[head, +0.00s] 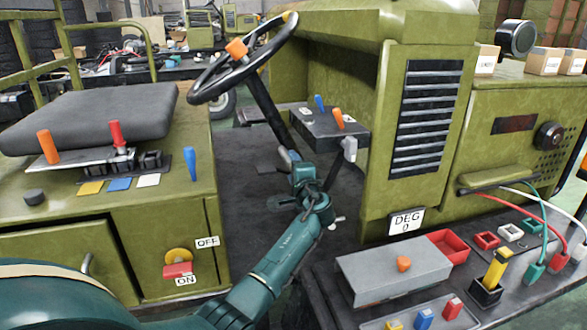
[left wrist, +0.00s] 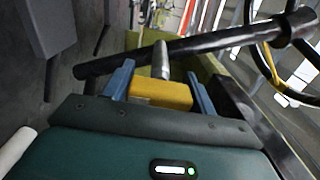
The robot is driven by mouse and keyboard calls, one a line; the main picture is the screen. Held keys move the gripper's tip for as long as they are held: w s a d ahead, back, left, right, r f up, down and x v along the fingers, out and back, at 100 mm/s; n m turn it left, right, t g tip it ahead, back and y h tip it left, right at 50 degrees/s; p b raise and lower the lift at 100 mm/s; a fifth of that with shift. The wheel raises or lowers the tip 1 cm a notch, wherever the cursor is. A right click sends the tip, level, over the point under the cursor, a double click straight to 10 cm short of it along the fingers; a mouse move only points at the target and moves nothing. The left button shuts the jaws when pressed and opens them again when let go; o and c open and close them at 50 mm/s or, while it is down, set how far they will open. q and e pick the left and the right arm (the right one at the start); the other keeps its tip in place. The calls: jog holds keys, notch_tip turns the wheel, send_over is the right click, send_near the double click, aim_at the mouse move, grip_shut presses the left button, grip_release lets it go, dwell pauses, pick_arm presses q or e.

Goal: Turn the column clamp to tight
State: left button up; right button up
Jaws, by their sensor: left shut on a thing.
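The dark steering column (head: 268,108) slopes down from the steering wheel (head: 243,57) into the footwell; it also crosses the left wrist view (left wrist: 225,40) as a black bar. My left gripper (head: 298,163) is at the lower part of the column. In the left wrist view its two blue fingers (left wrist: 160,88) are shut on a yellow block, the clamp handle (left wrist: 160,95). A grey pin (left wrist: 161,60) runs from the handle to the column. In the head view my gripper hides the clamp, and its tight or loose setting cannot be read. My right gripper is not in view.
A lever box (head: 325,125) stands just beyond my gripper. The seat side (head: 185,230) is to the left. The grille panel (head: 425,120) is to the right. A dark bench with a grey box (head: 375,275) and sockets is at front right. The footwell floor (head: 240,170) is open.

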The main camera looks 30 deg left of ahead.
pick_arm(q)
jog(key=shift+r, duration=0.1)
jog(key=o, duration=1)
jog(key=shift+s+d, duration=0.2)
jog(key=shift+d, duration=0.1)
jog(key=b+v, duration=0.1)
jog(key=v, duration=1.1)
jog(key=shift+s+d, duration=0.1)
jog(key=shift+s, duration=0.1)
